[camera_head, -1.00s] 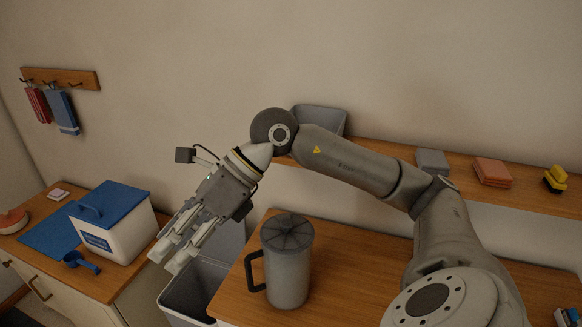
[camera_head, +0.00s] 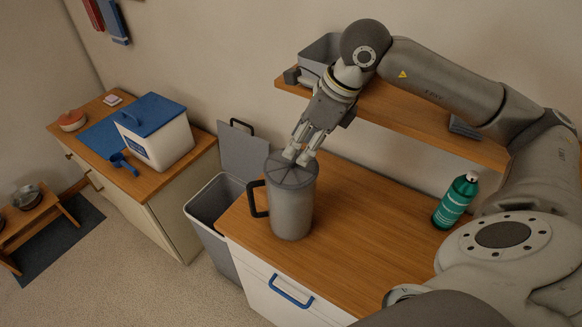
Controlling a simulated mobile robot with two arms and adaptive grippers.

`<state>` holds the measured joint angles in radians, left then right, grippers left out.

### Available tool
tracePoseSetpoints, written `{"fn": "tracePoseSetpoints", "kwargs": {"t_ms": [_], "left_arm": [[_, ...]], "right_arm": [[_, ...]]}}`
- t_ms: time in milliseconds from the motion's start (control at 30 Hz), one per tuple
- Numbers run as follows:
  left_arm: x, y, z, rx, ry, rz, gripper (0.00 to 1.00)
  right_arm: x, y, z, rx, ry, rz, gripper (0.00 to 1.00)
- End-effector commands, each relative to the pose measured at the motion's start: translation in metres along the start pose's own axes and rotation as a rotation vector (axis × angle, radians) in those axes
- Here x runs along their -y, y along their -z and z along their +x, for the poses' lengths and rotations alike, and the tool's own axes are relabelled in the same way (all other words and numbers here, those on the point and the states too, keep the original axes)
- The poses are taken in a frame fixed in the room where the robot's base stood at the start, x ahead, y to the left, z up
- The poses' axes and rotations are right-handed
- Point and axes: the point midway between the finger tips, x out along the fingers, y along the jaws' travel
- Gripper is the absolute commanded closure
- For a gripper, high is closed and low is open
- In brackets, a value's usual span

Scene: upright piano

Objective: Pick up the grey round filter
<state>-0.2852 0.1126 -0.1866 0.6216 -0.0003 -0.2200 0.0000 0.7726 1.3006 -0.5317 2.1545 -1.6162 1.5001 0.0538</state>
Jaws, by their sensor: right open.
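A dark grey round piece (camera_head: 284,176) with lines running out from its middle sits in the top of a grey jug (camera_head: 291,215); it looks like the grey round filter. The jug stands upright on the wooden counter, its black handle to the left. My right gripper (camera_head: 299,157) points down at the round piece from above. It is open, with nothing seen between its fingers. Its fingertips overlap the back edge of the piece in the picture; I cannot tell whether they touch it. My left gripper is out of view.
A grey bin (camera_head: 207,203) with a raised lid stands left of the counter (camera_head: 345,255). A green bottle (camera_head: 455,200) stands at the counter's right. A wooden shelf (camera_head: 400,112) with a grey tub (camera_head: 320,52) runs behind. A blue-lidded white box (camera_head: 160,140) is on the left cabinet.

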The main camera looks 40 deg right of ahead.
Motion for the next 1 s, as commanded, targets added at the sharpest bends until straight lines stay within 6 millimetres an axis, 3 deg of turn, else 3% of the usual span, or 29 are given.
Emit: {"fn": "tracePoseSetpoints", "kwargs": {"t_ms": [100, 267, 567, 933, 1000], "left_arm": [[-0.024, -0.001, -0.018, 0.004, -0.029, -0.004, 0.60], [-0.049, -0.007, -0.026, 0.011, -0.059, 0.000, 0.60], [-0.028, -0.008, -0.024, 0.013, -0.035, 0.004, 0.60], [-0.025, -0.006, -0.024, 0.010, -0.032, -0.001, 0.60], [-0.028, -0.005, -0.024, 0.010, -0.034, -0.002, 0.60]], "right_arm": [[-0.006, -0.004, 0.014, -0.004, -0.007, 0.000, 0.54], [-0.007, -0.004, 0.036, -0.001, -0.005, 0.001, 0.54], [-0.006, -0.003, 0.044, 0.001, -0.002, 0.000, 0.54], [-0.006, -0.003, 0.043, 0.000, -0.002, 0.000, 1.00], [-0.006, -0.004, 0.043, 0.001, -0.002, 0.000, 1.00]]}}
